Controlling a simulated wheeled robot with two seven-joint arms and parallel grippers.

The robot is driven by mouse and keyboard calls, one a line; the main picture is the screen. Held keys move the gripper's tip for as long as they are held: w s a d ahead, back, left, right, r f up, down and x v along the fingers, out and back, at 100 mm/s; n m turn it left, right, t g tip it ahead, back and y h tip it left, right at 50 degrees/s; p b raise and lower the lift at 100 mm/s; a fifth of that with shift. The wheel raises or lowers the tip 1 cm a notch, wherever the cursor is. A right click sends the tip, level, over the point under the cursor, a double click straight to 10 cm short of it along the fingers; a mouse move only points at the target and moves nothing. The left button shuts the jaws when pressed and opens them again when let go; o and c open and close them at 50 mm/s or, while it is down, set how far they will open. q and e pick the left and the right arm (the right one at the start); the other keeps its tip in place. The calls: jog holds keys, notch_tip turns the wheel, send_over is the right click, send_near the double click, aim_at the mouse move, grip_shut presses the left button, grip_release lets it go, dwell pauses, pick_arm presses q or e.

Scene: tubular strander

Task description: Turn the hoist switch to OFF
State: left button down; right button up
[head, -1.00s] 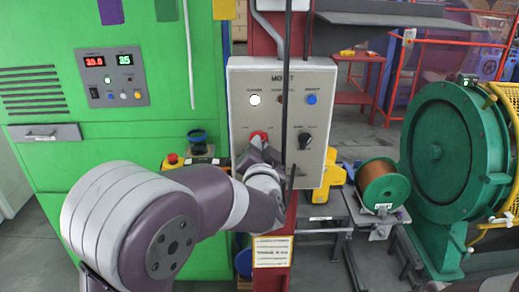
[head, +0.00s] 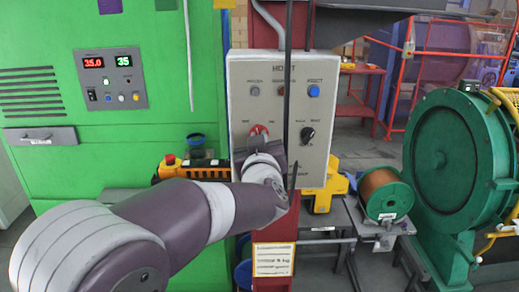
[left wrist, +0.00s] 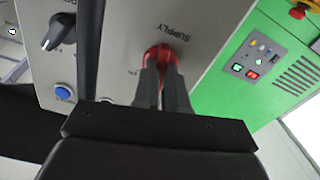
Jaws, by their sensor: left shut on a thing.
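The hoist control box (head: 240,80) is a grey panel on a red post. Its red switch (head: 258,130) is at the lower left, mostly hidden in the head view by my left gripper (head: 258,146). In the left wrist view the red switch (left wrist: 161,53) sits below the word SUPPLY, between the fingertips of my left gripper (left wrist: 162,68), which is shut on it. The small position marks around the switch are too blurred to read. The panel's left lamp (head: 255,91) is dark grey. My right gripper is not in view.
A black selector knob (head: 307,134) and a blue button (head: 314,91) are on the panel's right side. A thin dark vertical bar (head: 288,60) hangs in front of the panel. A green cabinet (head: 60,165) stands left, a copper wire spool (head: 386,195) right.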

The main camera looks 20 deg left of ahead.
pick_arm(q)
jog(key=shift+f+n+b, duration=0.2)
jog(key=shift+n+b, duration=1.6)
jog(key=shift+n, duration=1.4)
jog(key=c, duration=1.2)
grip_release()
jog(key=shift+w+r, duration=0.1)
jog(key=v, duration=1.2)
jog(key=shift+s+b, duration=0.35)
jog(key=shift+s, duration=0.05)
